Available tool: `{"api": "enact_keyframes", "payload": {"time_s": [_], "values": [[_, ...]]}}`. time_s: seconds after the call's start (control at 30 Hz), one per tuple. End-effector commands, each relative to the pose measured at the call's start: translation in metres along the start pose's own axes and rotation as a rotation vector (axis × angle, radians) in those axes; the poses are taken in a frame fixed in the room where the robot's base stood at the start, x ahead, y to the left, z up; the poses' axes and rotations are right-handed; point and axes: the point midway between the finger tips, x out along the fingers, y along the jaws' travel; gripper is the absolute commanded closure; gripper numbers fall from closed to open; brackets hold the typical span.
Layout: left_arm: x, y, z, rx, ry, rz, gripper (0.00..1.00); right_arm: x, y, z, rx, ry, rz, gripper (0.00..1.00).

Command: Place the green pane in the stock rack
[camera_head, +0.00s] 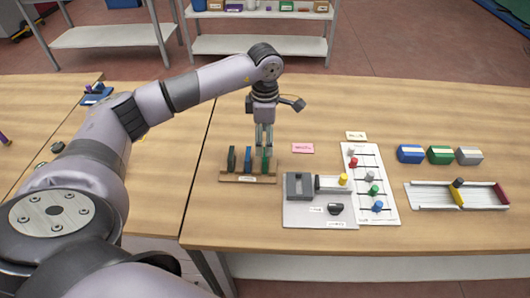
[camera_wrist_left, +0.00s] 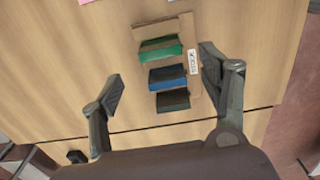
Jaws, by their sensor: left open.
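The stock rack (camera_head: 230,178) is a low wooden stand on the table with a label on its front. It holds upright panes side by side: a dark one (camera_head: 232,158), a blue one (camera_head: 248,159) and the green pane (camera_head: 266,160) at the right. My left gripper (camera_head: 264,143) points down just above the green pane's end of the rack. In the left wrist view its fingers are wide open, with the green pane (camera_wrist_left: 160,53), the blue pane (camera_wrist_left: 167,77) and the dark pane (camera_wrist_left: 173,101) below between them. Nothing is held.
A grey machine plate (camera_head: 300,213) stands right of the rack, beside a white board with coloured knobs (camera_head: 391,211). Blue, green and grey boxes (camera_head: 440,154) and a long tray (camera_head: 425,202) are farther right. A pink card (camera_head: 303,148) lies behind. The right front tabletop is clear.

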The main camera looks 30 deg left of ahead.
Motion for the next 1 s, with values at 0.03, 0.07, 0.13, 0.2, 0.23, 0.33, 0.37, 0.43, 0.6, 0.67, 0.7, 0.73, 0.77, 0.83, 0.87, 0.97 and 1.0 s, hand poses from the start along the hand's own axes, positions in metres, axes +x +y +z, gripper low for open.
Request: {"api": "enact_keyframes", "payload": {"time_s": [0.03,0.07,0.13,0.2,0.23,0.33,0.37,0.43,0.6,0.67,0.7,0.73,0.77,0.83,0.87,0.97,1.0], "values": [[-0.009,0.001,0.001,-0.001,-0.003,0.004,0.3,0.005,0.001,0.001,-0.001,0.0,0.001,0.6],[-0.014,0.001,0.0,-0.001,-0.002,0.004,0.3,0.007,0.001,0.001,-0.001,0.0,0.002,0.6],[-0.025,0.001,0.0,-0.001,-0.001,0.002,0.3,0.009,0.002,0.001,-0.001,-0.001,0.003,0.6],[-0.033,0.001,0.0,-0.001,-0.001,0.002,0.3,0.01,0.003,0.002,-0.002,-0.001,0.004,0.6],[-0.036,0.001,0.0,-0.001,-0.001,0.001,0.3,0.011,0.003,0.002,-0.002,-0.001,0.004,0.6],[-0.042,0.0,0.0,-0.001,0.0,0.0,0.3,0.011,0.004,0.002,-0.002,-0.001,0.005,0.6],[-0.043,0.0,0.0,-0.001,0.0,0.0,0.3,0.011,0.004,0.002,-0.002,-0.001,0.005,0.6],[-0.044,0.0,0.0,-0.001,0.0,0.0,0.3,0.011,0.004,0.002,-0.002,-0.001,0.005,0.6],[-0.044,0.0,0.0,-0.001,0.0,-0.001,0.3,0.011,0.004,0.002,-0.002,-0.001,0.005,0.6],[-0.044,0.0,0.0,-0.001,0.0,-0.001,0.3,0.011,0.004,0.002,-0.001,-0.001,0.005,0.6],[-0.044,0.0,0.0,-0.001,0.0,-0.001,0.3,0.011,0.004,0.002,-0.001,-0.001,0.005,0.6],[-0.044,0.0,0.0,-0.001,0.0,-0.001,0.3,0.011,0.004,0.002,-0.001,-0.001,0.005,0.6],[-0.044,0.0,0.0,-0.001,0.0,-0.001,0.3,0.011,0.004,0.002,-0.001,-0.001,0.005,0.6],[-0.044,0.0,0.0,-0.001,0.0,-0.001,0.3,0.011,0.004,0.002,-0.001,-0.001,0.005,0.6],[-0.044,0.0,0.0,-0.001,0.0,-0.001,0.3,0.011,0.004,0.002,-0.001,-0.001,0.005,0.6],[-0.044,0.0,0.0,-0.001,0.001,-0.001,0.3,0.011,0.004,0.001,-0.001,0.0,0.005,0.6],[-0.044,0.0,0.0,-0.001,0.001,-0.001,0.3,0.011,0.004,0.0,-0.001,0.002,0.005,0.6]]}}
